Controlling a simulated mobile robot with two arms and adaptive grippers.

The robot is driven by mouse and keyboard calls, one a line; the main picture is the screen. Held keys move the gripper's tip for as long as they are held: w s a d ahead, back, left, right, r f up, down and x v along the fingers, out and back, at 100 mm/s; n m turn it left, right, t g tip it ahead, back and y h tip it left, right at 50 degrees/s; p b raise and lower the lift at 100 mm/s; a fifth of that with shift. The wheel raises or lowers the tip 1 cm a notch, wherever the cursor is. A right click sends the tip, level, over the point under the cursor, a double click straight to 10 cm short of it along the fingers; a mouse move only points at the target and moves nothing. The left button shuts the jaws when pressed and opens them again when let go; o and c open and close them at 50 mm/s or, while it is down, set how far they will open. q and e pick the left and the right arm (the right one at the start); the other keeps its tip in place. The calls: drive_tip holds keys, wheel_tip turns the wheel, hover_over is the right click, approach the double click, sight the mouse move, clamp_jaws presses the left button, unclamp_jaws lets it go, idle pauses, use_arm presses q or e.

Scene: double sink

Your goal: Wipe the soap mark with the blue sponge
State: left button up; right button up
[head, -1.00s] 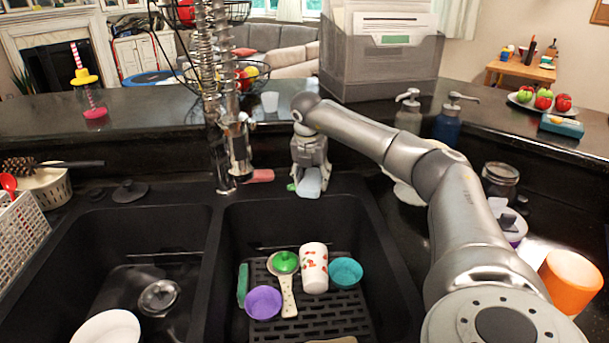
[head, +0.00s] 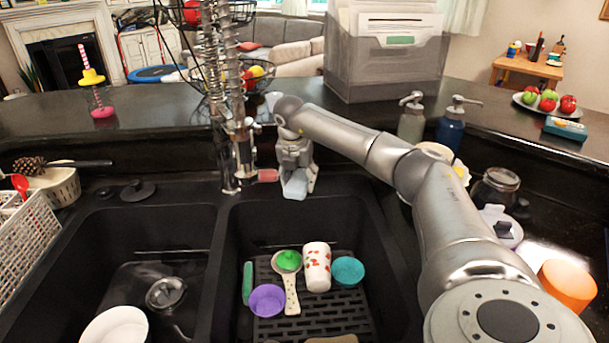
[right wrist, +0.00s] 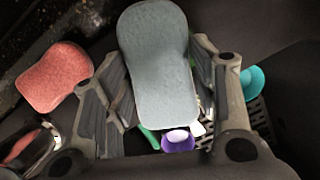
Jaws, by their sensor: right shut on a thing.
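The blue sponge (head: 295,187) is pale grey-blue. It is held in my right gripper (head: 296,172), at the back rim of the right sink basin beside the faucet. In the right wrist view the sponge (right wrist: 160,65) sits between the two fingers of the right gripper (right wrist: 160,100), its long side pointing away. I cannot tell from these views whether the sponge touches the surface below. I cannot make out a soap mark now; the sponge and gripper cover part of the rim. My left gripper is not in view.
A pink sponge (right wrist: 55,78) lies just left of the gripper, by the faucet (head: 236,150). The right basin holds a purple bowl (head: 267,300), teal bowl (head: 347,271), spotted cup (head: 317,267) and green-topped utensil (head: 290,280). Soap bottles (head: 451,125) stand at the back right.

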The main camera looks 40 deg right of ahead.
sight(290, 180)
drive_tip(key=shift+w+a+f, duration=0.1)
drive_tip(key=shift+w+a, duration=0.55)
drive_tip(key=shift+a, duration=0.25)
wheel_tip(290, 180, up, 6)
drive_tip(key=p, duration=0.5)
wheel_tip(290, 180, up, 3)
drive_tip(key=p, duration=0.3)
